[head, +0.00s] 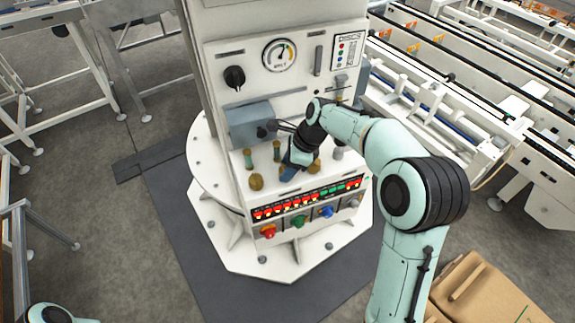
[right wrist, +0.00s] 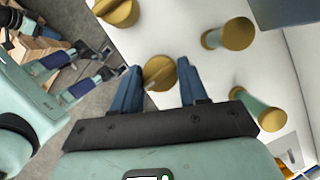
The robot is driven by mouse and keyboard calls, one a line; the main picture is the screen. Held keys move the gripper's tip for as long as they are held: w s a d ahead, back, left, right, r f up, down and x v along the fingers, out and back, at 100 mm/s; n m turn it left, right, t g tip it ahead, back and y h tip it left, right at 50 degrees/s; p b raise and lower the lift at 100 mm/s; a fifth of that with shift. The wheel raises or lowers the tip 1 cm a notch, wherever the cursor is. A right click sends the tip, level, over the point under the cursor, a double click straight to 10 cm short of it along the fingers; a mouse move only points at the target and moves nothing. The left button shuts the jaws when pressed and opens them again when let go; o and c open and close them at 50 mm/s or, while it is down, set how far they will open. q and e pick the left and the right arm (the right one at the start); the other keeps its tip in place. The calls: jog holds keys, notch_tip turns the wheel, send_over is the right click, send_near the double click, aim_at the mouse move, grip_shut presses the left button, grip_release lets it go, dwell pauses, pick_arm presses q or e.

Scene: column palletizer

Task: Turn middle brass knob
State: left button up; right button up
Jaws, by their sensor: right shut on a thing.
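The middle brass knob (right wrist: 158,72) shows between the blue fingers of my right gripper (right wrist: 160,84) in the right wrist view. My right gripper (head: 289,172) is shut on it, reaching down to the white panel ledge. In the head view the gripper hides the middle knob. The left brass knob (head: 256,182) and right brass knob (head: 314,166) show on either side. What looks like my left gripper (right wrist: 95,72) shows small at the left of the right wrist view, its blue fingers apart and empty.
Two green posts with brass caps (head: 248,157) (head: 277,150) stand behind the knobs. A grey-blue box (head: 249,124) juts from the panel above. Red, green and blue buttons (head: 298,221) line the lower front. Conveyors (head: 445,110) stand at the right, cardboard boxes (head: 485,290) at the lower right.

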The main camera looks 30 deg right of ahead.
pick_arm(q)
jog(key=shift+w+r, duration=0.2)
pick_arm(e)
jog(key=shift+m, duration=0.5)
jog(key=o, duration=1)
jog(key=shift+h, duration=0.3)
jog(key=shift+o, duration=0.2)
pick_arm(q)
jog(key=shift+w+r+p, duration=0.85)
jog(key=shift+w+r, duration=0.15)
jog(key=shift+r, duration=0.05)
pick_arm(e)
jog(key=v, duration=1.3)
jog(key=shift+s, duration=0.3)
jog(key=shift+d, duration=0.1)
